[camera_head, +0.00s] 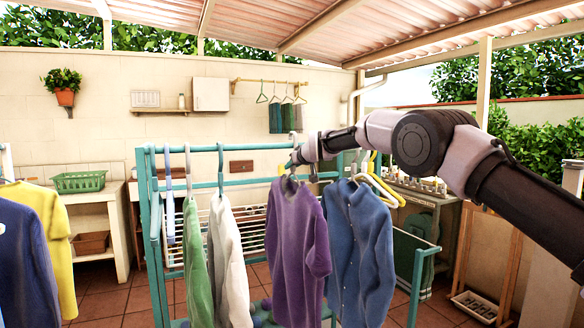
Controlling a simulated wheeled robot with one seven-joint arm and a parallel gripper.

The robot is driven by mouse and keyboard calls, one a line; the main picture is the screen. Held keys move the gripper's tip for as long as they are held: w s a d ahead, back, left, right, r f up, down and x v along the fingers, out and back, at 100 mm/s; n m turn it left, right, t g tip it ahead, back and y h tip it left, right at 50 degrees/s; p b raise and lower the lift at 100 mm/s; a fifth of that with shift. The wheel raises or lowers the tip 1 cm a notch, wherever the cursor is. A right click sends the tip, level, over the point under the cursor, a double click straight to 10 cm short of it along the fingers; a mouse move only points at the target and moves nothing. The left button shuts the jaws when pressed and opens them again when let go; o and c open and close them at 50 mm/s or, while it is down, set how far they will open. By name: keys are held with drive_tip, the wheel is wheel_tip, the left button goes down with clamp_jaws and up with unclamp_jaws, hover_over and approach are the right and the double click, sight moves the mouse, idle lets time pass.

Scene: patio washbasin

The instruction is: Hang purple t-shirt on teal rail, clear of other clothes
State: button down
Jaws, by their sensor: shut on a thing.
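The purple t-shirt (297,245) hangs upright on a hanger in the middle of the head view. My gripper (292,172) is at the top of it, shut on its hanger near the collar. The teal rail (258,181) runs across at about the height of the gripper. I cannot tell whether the hanger's hook touches the rail. The blue shirt (362,250) is close to the right of the purple t-shirt, with a narrow gap or light contact. A white garment (228,262) and a green one (196,265) hang to the left, apart from the purple t-shirt.
Yellow and white hangers (378,184) are by the blue shirt. A bare stretch of rail lies between the white garment and the purple t-shirt. Yellow (52,230) and navy (22,265) garments hang at the far left. A green basket (79,181) stands on a counter behind.

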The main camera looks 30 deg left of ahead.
drive_tip(key=shift+f, duration=1.2)
drive_tip(key=c, duration=0.7)
unclamp_jaws()
drive_tip(key=shift+f, duration=0.1)
drive_tip(key=s+d, duration=0.2)
drive_tip(key=d, duration=0.1)
drive_tip(key=s+d, duration=0.5)
drive_tip(key=d, duration=0.1)
drive_tip(key=shift+s+d, duration=0.1)
drive_tip(key=shift+s, duration=0.3)
